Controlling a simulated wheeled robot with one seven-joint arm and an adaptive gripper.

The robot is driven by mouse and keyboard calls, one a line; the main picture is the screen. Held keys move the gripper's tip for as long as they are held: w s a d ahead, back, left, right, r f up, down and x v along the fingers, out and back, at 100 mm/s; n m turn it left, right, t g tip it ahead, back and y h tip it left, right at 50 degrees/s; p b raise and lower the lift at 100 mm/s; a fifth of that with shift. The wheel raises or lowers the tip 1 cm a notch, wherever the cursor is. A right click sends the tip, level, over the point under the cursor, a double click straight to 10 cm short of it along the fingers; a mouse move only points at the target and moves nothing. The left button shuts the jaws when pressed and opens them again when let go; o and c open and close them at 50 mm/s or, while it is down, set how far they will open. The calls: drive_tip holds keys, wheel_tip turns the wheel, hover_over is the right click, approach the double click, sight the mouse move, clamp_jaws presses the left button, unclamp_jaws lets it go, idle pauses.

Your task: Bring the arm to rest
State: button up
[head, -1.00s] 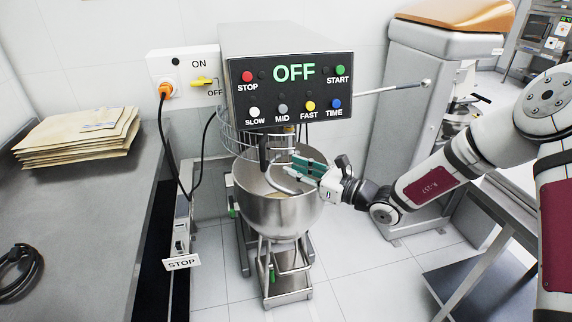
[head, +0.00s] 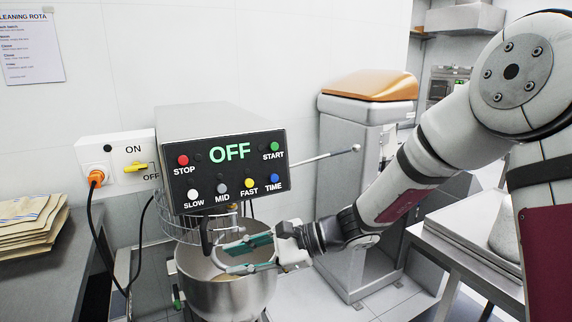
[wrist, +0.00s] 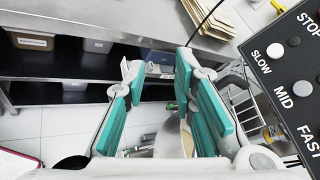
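My arm reaches in from the right in the head view. My gripper (head: 236,257) is at its end, in front of the mixer and beside the bowl guard, over the near rim of the steel bowl (head: 228,295). Its two teal-padded fingers are apart with nothing between them. The wrist view shows the same open fingers (wrist: 158,66). The mixer's control panel (head: 230,170) reads OFF in green. I cannot tell whether my gripper touches the guard (head: 180,222) or bowl.
A wall switch box (head: 118,160) with an orange plug and yellow knob is left of the mixer. A grey cabinet (head: 345,200) with an orange top stands behind my arm. A lever (head: 325,156) sticks out right of the panel. Envelopes (head: 30,225) lie on the left bench.

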drive_tip(key=s+d+r+n+t+h, duration=0.1)
drive_tip(key=s+d+r+n+h, duration=0.2)
drive_tip(key=s+d, duration=0.4)
drive_tip(key=s+d+r+n+t+h, duration=0.2)
drive_tip(key=s+d+r+n+h, duration=0.2)
drive_tip(key=d, duration=0.8)
drive_tip(key=s+d+r+n+t+h, duration=0.2)
drive_tip(key=s+d+r+n+h, duration=0.1)
drive_tip(key=s+d+n+h, duration=0.2)
drive_tip(key=s+d+h, duration=0.2)
drive_tip(key=s+d, duration=0.2)
drive_tip(key=shift+s+d+r, duration=0.15)
drive_tip(key=shift+s+r, duration=0.1)
drive_tip(key=shift+s, duration=0.15)
idle(0.5)
